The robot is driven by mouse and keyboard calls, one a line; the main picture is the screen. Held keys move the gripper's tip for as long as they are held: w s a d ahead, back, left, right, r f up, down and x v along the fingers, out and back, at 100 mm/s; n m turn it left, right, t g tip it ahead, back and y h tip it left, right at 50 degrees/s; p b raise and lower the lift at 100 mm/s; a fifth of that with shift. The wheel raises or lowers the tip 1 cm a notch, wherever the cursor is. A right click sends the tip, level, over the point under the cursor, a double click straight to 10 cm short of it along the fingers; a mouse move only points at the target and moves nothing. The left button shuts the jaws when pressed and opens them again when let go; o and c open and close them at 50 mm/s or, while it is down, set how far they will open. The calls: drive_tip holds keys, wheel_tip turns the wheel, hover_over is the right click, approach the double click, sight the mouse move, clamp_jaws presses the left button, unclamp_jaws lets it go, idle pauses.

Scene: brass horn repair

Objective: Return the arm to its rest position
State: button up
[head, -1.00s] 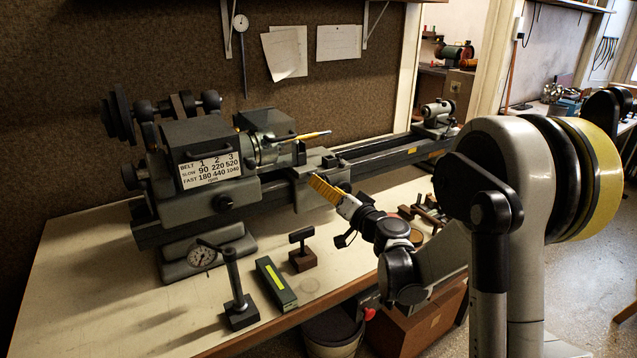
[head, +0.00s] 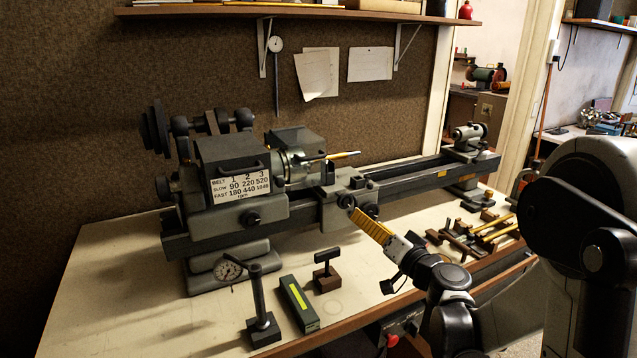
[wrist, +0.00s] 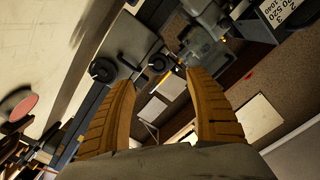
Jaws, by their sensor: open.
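My gripper (head: 372,226) is in front of the lathe (head: 240,195), above the right front part of the bench, with its orange-yellow ribbed fingers pointing up and left toward the lathe carriage (head: 345,195). In the wrist view my gripper (wrist: 160,95) has its two fingers wide apart with nothing between them. The lathe carriage and its black knobs (wrist: 103,70) show beyond the fingertips. The gripper appears apart from the lathe, though the exact gap is hard to tell.
On the bench (head: 110,285) stand a dial indicator stand (head: 262,310), a dark green box with a yellow strip (head: 299,303) and a T-handled tool on a brown block (head: 326,275). Wooden racks with brass parts (head: 475,235) lie at the right. The bench's front left is bare.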

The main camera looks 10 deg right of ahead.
drive_tip(key=s+a+n+g, duration=0.4)
drive_tip(key=s+a+g, duration=0.2)
drive_tip(key=s+a, duration=0.45)
drive_tip(key=s+d+f+g+h, duration=0.2)
drive_tip(key=s+d+h, duration=0.1)
drive_tip(key=s, duration=0.7)
drive_tip(key=s+d+f+g+h, duration=0.1)
drive_tip(key=s+d, duration=0.3)
drive_tip(key=s, duration=0.6)
drive_tip(key=shift+f+g+h, duration=0.4)
drive_tip(key=shift+f+h, duration=0.15)
drive_tip(key=shift+h, duration=0.35)
drive_tip(key=shift+w+d, duration=0.1)
